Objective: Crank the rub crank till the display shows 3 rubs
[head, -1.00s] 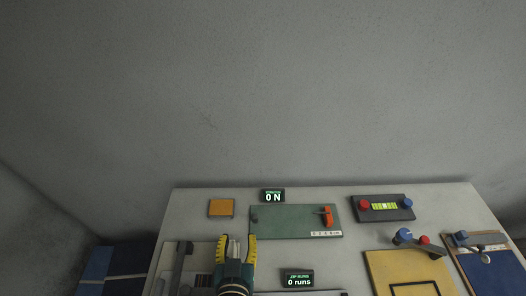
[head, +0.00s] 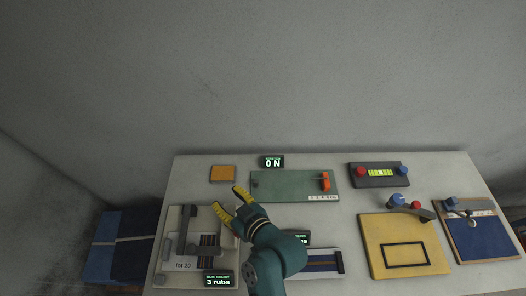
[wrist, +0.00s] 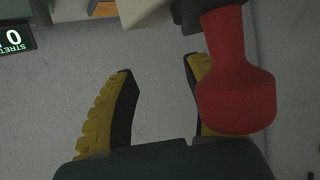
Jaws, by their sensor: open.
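The rub count display (head: 219,281) reads "3 rubs" in the head view. It sits at the front of the pale rub device (head: 169,252), which carries dark grey bars, a striped patch and a "lot 20" label. My gripper (head: 222,197) is open and empty at this device's back right corner. In the wrist view a red knob (wrist: 236,80), seemingly the rub crank's handle, stands beside the right finger, outside the jaws. Only bare table shows between the fingers (wrist: 158,64). The knob is not visible in the head view, and my arm covers the area right of the device.
A green panel with an orange slider (head: 325,182) lies behind my gripper, near a "0 N" display (head: 271,161). A yellow board (head: 376,230) and a blue board (head: 480,240) lie at right. My forearm partly covers another display (head: 303,238).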

